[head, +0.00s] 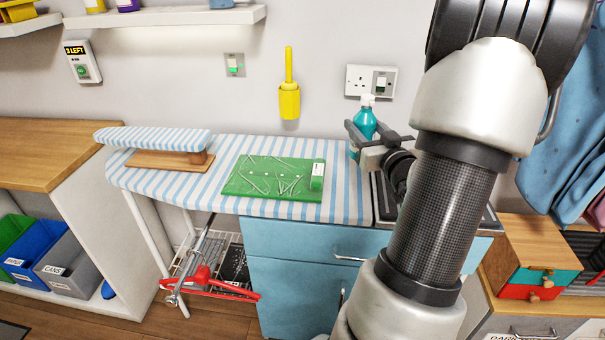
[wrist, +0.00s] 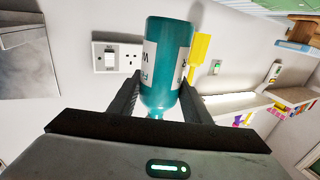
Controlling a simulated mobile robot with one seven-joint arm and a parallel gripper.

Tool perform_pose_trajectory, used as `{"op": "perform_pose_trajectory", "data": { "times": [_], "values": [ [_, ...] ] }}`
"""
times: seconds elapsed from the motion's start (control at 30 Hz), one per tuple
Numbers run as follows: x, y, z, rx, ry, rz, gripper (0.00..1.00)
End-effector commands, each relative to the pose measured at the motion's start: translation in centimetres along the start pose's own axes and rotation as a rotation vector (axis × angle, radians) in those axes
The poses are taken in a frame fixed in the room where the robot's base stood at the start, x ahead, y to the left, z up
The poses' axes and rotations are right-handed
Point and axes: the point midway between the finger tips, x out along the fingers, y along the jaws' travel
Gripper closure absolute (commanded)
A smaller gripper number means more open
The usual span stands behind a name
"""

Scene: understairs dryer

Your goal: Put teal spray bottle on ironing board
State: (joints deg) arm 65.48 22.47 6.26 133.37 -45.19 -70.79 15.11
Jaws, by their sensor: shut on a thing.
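The teal spray bottle (head: 364,121) has a white top and a white label. My gripper (head: 366,142) is shut on it near the right end of the ironing board, with the bottle upright in the head view. In the wrist view the bottle (wrist: 168,65) sits between the two dark fingers of my gripper (wrist: 163,100), its label partly showing. The ironing board (head: 220,190) has a blue and white striped cover. The gripper and arm hide part of the board's right end, and I cannot tell whether the bottle's base touches anything.
A green mat (head: 265,187) lies on the middle of the board. A small striped sleeve board (head: 150,138) stands at its left end. A yellow holder (head: 289,100) hangs on the wall behind. A wall socket (head: 360,80) is just behind the bottle. Striped cover between mat and bottle is bare.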

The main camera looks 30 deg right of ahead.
Motion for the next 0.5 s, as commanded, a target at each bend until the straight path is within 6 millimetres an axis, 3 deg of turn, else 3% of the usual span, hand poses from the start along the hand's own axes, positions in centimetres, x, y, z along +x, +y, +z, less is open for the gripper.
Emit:
{"op": "perform_pose_trajectory", "data": {
  "times": [0.2,0.5],
  "values": [
    [0.0,0.1,4.5,0.005,-0.002,0.001,0.87],
    [0.0,0.1,7.2,0.003,-0.001,0.002,0.87]
  ]
}}
